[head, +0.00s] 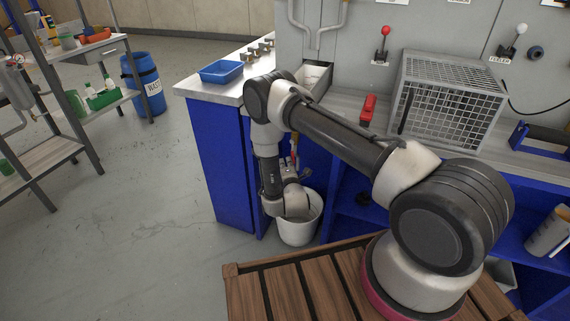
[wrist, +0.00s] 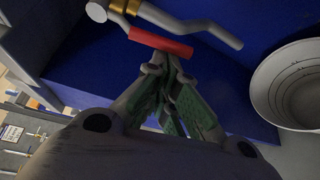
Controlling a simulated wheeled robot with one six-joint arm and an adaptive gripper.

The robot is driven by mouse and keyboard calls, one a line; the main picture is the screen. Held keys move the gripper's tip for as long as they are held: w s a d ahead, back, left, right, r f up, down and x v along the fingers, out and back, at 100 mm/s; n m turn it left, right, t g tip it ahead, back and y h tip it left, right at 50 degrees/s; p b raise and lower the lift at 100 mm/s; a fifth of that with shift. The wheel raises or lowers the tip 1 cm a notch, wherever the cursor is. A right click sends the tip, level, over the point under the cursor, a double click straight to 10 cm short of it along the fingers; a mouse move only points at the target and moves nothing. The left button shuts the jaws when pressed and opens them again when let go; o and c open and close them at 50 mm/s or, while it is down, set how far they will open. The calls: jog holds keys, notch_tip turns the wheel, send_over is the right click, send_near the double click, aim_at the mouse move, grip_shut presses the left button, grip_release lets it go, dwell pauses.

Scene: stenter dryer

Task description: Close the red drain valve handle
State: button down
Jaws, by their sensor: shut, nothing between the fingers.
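The red drain valve handle (wrist: 160,42) is a short red bar at the top middle of the wrist view. It sits beside a grey pipe with a brass fitting (wrist: 153,13), in front of a blue panel. My gripper (wrist: 163,66) is shut and empty, with its fingertips right at the handle's lower edge in that view. I cannot tell whether they touch it. In the head view a small red piece (head: 294,149) shows above my wrist at the blue cabinet opening. My arm hides most of the gripper there.
A white bucket (head: 299,232) stands on the floor under my wrist; it also shows at the right of the wrist view (wrist: 294,88). The blue cabinet (head: 219,170) is close by. A wire cage (head: 450,98) and a blue tray (head: 221,71) are on the bench. Floor at left is clear.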

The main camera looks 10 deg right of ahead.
jog(key=shift+s+d+n+g, duration=0.2)
jog(key=shift+d+n+g, duration=0.1)
jog(key=shift+n, duration=0.1)
jog(key=s+d+r+n+g+h, duration=0.2)
jog(key=s+d+r+n+g, duration=0.1)
jog(key=s+d+r+n, duration=0.1)
jog(key=shift+s+d+r+n+g, duration=0.25)
jog(key=shift+d+r+n, duration=0.35)
jog(key=shift+d, duration=0.4)
dwell(0.4)
jog(key=shift+w+r, duration=0.1)
jog(key=shift+r, duration=0.1)
dwell(0.4)
